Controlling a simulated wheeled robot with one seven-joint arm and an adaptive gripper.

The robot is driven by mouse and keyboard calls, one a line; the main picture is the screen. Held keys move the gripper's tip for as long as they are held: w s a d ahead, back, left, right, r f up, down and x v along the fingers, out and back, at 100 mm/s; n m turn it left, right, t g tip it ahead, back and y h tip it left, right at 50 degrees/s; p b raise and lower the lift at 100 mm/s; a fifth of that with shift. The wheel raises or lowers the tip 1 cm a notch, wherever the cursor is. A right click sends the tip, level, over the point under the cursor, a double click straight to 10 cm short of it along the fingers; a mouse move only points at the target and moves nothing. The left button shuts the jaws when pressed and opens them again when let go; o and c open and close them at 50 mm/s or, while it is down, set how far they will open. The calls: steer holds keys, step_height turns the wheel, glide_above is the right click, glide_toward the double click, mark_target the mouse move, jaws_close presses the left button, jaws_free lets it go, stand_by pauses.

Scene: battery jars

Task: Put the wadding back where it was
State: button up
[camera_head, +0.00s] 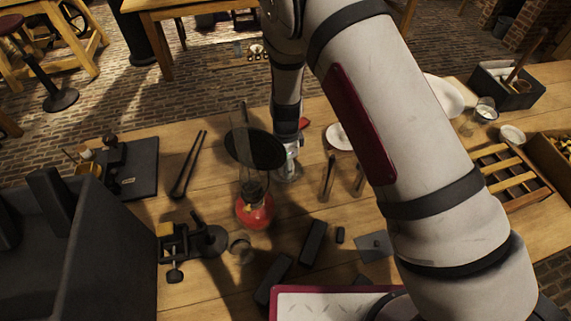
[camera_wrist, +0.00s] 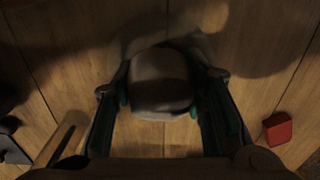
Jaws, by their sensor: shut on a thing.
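My gripper (camera_wrist: 160,104) is shut on a grey, rounded, soft-looking thing, which looks like the wadding (camera_wrist: 160,82). Both fingers touch its sides in the wrist view. It is in shadow, and bare wooden table shows around it; I cannot tell whether it touches the table. In the head view my gripper (camera_head: 289,168) points down over the table, just right of the red-based lamp. The wadding cannot be made out clearly there. Where it was before is not shown.
The lamp (camera_head: 254,212) with its dark disc stands close left of my gripper. A red block (camera_wrist: 278,128) lies to the right in the wrist view. Upright sticks (camera_head: 328,178), a white dish (camera_head: 338,136) and a slotted wooden rack (camera_head: 512,180) are right. Black tongs (camera_head: 188,165) lie left.

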steer(key=o, duration=0.8)
steer(key=shift+f, duration=0.1)
step_height(320, 180, up, 12)
steer(key=shift+s+r+b, duration=0.1)
steer(key=shift+r+b, duration=0.1)
steer(key=shift+b, duration=0.15)
steer(key=shift+r, duration=0.1)
